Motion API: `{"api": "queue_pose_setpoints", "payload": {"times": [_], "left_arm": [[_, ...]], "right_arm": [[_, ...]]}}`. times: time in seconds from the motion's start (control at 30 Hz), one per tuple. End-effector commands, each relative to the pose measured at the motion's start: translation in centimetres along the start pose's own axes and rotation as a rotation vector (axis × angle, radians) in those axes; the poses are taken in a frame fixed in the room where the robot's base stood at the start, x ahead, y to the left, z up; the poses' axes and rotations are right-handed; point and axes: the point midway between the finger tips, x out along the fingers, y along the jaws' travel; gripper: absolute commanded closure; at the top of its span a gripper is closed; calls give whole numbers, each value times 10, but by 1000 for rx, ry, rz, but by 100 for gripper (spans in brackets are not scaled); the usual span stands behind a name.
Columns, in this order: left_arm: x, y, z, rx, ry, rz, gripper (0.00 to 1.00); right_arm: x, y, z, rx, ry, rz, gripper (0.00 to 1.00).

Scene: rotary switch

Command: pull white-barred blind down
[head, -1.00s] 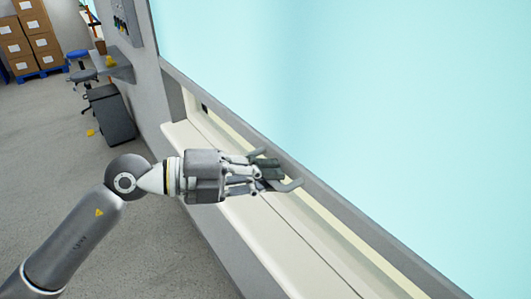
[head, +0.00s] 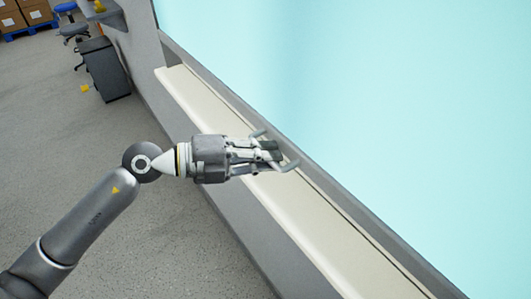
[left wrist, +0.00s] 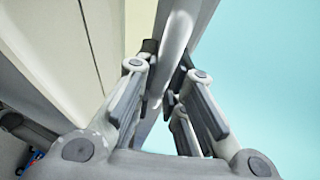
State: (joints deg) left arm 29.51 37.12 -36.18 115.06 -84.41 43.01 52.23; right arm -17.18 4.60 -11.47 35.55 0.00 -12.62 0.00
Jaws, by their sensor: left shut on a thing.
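The light blue blind (head: 380,100) fills the upper right of the head view. Its bottom bar (head: 350,208) looks grey and runs diagonally just above the pale sill, with little or no gap visible. A grey handle (head: 291,165) stands out from the bar. My left gripper (head: 270,151) is shut on this handle, whose ends show on both sides of the fingers. In the left wrist view the handle (left wrist: 180,30) passes between the fingertips (left wrist: 165,60), with the blue blind (left wrist: 270,80) at right. My right gripper is not in view.
The pale window sill (head: 225,130) juts out from the grey wall below the blind. A dark cabinet (head: 104,70), a stool (head: 72,30) and boxes (head: 22,15) stand far off at upper left. The floor at left is mostly clear.

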Motion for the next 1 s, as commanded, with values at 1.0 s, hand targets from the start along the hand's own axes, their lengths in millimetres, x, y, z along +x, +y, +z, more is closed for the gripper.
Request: {"api": "queue_pose_setpoints", "payload": {"times": [1.0], "left_arm": [[-73,7,0,-7,-1,17,66]], "right_arm": [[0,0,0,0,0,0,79]]}}
